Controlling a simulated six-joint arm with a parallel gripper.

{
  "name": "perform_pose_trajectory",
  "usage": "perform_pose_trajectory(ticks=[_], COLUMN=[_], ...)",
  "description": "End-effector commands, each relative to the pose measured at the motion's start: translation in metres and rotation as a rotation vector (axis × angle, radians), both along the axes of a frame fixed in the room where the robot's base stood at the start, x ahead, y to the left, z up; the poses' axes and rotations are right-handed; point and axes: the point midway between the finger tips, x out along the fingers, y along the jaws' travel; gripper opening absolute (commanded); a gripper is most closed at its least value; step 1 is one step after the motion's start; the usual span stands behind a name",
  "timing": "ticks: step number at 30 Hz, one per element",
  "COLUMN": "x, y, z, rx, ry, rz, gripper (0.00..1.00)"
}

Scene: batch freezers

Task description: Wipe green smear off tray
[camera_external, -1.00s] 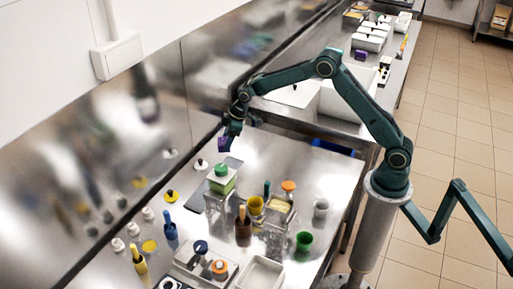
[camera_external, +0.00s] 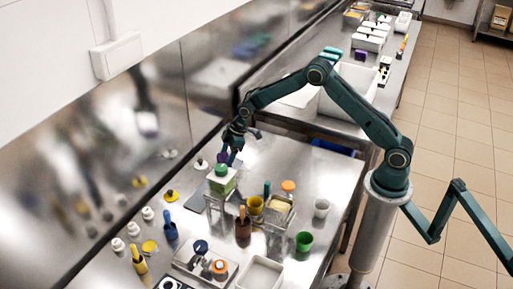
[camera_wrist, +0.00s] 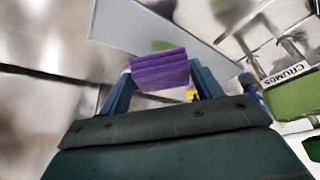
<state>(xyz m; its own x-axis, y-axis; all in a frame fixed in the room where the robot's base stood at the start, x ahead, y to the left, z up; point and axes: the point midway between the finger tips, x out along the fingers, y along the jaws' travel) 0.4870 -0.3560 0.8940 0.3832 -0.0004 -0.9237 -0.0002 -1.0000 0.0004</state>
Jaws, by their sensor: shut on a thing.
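My gripper (camera_external: 229,158) is shut on a purple sponge-like block (camera_wrist: 160,68), which sits between the two blue fingers in the wrist view. In the external view the purple block (camera_external: 222,157) is partly hidden by the fingers, low over the back of the steel table. A flat grey tray or board (camera_wrist: 218,58) lies beyond the block in the wrist view; its edge also shows behind the green-topped container in the external view. I cannot tell whether the block touches it.
A box labelled CRUMBS (camera_wrist: 290,73) is at right in the wrist view. Cups, bottles and a white tray (camera_external: 260,273) crowd the front; the table's back right is clear.

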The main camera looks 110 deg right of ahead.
Motion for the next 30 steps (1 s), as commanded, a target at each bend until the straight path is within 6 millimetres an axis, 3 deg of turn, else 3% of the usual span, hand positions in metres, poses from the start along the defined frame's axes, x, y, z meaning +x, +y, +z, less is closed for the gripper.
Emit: perform_pose_trajectory(ticks=[14, 30], x=[0.002, 0.037], y=[0.002, 0.038], z=[-0.048, -0.048], rx=[0.001, 0.001], ry=[0.001, 0.001], rz=[0.002, 0.004], gripper=[0.46, 0.43])
